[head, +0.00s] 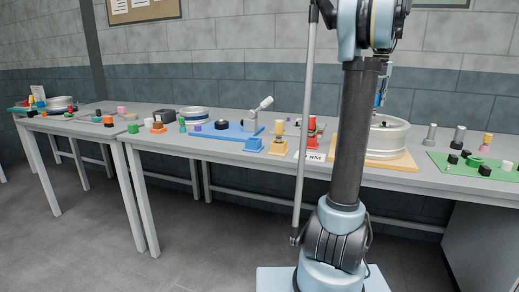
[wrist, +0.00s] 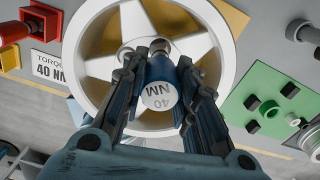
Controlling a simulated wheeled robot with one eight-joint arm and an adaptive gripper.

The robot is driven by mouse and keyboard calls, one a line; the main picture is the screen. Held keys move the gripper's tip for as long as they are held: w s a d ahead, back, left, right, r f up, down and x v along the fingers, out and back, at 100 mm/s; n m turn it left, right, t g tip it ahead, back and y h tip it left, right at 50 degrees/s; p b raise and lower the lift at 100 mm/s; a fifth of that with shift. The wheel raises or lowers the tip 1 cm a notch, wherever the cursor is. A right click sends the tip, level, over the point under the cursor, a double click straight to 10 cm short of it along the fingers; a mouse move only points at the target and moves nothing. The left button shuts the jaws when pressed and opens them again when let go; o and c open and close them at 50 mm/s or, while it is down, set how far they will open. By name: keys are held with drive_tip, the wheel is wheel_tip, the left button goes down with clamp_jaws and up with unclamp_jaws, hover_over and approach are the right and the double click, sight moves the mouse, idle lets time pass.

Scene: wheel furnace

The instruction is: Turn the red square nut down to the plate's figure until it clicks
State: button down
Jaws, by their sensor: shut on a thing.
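In the wrist view my gripper (wrist: 156,74) is shut on a blue cylindrical tool (wrist: 161,70) with a white end cap reading "40 NM". The tool stands over the middle of the white spoked wheel (wrist: 93,20). A brownish metal piece (wrist: 160,46) shows at its far end; I cannot tell how it meets the wheel. The red square nut is not visible. The white plate (wrist: 48,67) reads "TORQUE 40 NM".
Red (head: 311,127) and yellow (head: 278,146) tools on blocks stand left of the wheel. A green board (head: 455,168) with black knobs lies to the right. A blue board (head: 225,133) and small coloured parts lie further left on the grey bench (head: 240,151).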

drive_tip(key=c, duration=1.2)
unclamp_jaws()
drive_tip(key=shift+r, duration=0.1)
wheel_tip(320, 180, up, 12)
drive_tip(key=shift+f, duration=0.25)
drive_tip(key=shift+a+n, duration=0.3)
drive_tip(key=shift+a, duration=0.05)
drive_tip(key=s+a+f+n+t, duration=0.1)
drive_tip(key=s+a+f+n, duration=1.35)
drive_tip(key=a+n, duration=0.35)
drive_tip(key=s+a+f+n, duration=0.3)
drive_tip(key=s+f+n, duration=0.3)
drive_tip(key=f, duration=0.3)
drive_tip(key=s+a+f+n, duration=0.4)
drive_tip(key=s+f+n, duration=0.2)
drive_tip(key=f, duration=0.4)
drive_tip(key=s+a+f+n+t, duration=0.1)
drive_tip(key=s+a+f+n, duration=0.2)
drive_tip(key=s+f+n, duration=0.3)
drive_tip(key=shift+s+a+f+n, duration=0.15)
drive_tip(key=shift+f+n, duration=0.3)
drive_tip(key=shift+f, duration=0.55)
drive_tip(key=shift+s+f+n, duration=0.25)
drive_tip(key=shift+f+n, duration=0.2)
drive_tip(key=shift+f, duration=0.5)
